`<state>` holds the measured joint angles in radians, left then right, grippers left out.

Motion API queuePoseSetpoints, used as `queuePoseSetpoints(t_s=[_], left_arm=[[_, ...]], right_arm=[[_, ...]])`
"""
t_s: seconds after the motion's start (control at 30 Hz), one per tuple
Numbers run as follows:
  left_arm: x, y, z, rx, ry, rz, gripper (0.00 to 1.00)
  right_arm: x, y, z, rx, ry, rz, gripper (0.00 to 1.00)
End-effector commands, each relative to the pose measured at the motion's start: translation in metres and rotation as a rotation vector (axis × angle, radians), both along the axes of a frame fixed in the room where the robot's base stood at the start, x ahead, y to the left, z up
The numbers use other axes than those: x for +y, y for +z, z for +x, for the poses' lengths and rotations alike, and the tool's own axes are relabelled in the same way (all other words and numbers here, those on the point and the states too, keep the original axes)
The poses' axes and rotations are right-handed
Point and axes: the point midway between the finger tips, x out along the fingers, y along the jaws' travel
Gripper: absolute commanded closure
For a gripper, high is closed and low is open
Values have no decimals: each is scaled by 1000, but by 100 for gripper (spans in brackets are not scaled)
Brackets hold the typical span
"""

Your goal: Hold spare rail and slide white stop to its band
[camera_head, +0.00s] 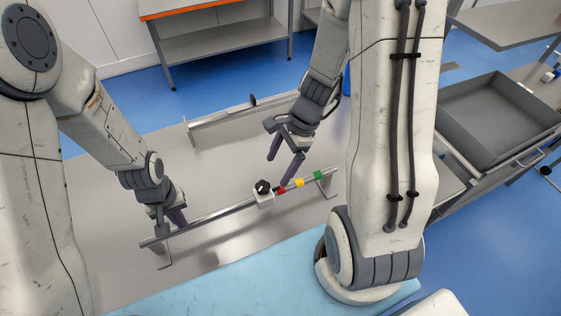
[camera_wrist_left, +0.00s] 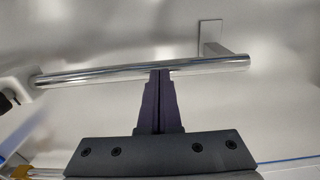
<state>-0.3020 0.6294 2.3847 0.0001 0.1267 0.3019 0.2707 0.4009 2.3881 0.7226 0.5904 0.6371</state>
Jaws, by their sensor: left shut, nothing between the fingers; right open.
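A metal rail (camera_head: 215,215) with bent end feet stands on the grey table; it also crosses the left wrist view (camera_wrist_left: 95,74). The white stop (camera_head: 264,198) with a black knob sits on it near its middle, left of red (camera_head: 281,190), yellow (camera_head: 299,183) and green (camera_head: 319,175) bands. The stop is partly seen at the left edge of the left wrist view (camera_wrist_left: 14,84). My left gripper (camera_head: 177,220) is shut and empty, its tips (camera_wrist_left: 160,73) at the rail near its left end; contact is unclear. My right gripper (camera_head: 283,167) is open above the rail, near the stop.
A second rail (camera_head: 222,117) with a small dark piece (camera_head: 253,100) lies farther back on the table (camera_head: 110,190). A grey tub (camera_head: 497,115) is at the right. A light blue surface (camera_head: 240,285) is in front. My right arm hides part of the table's right side.

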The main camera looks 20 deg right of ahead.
Motion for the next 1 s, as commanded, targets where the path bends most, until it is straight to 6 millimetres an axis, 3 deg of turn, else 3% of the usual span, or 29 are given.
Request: queuePoseSetpoints(t_s=[0.43,0.47,0.53,0.83,1.0], left_arm=[[1,-2,-2,7,1,2,100],[1,-2,-2,7,1,2,92],[1,-2,-2,7,1,2,66],[0,-1,-2,5,0,1,65],[0,15,0,-1,0,0,65]], right_arm=[[-2,4,0,1,0,0,10],[-2,4,0,1,0,0,10],[-2,4,0,1,0,0,10],[-2,3,0,1,0,0,10],[-2,4,0,1,0,0,10]])
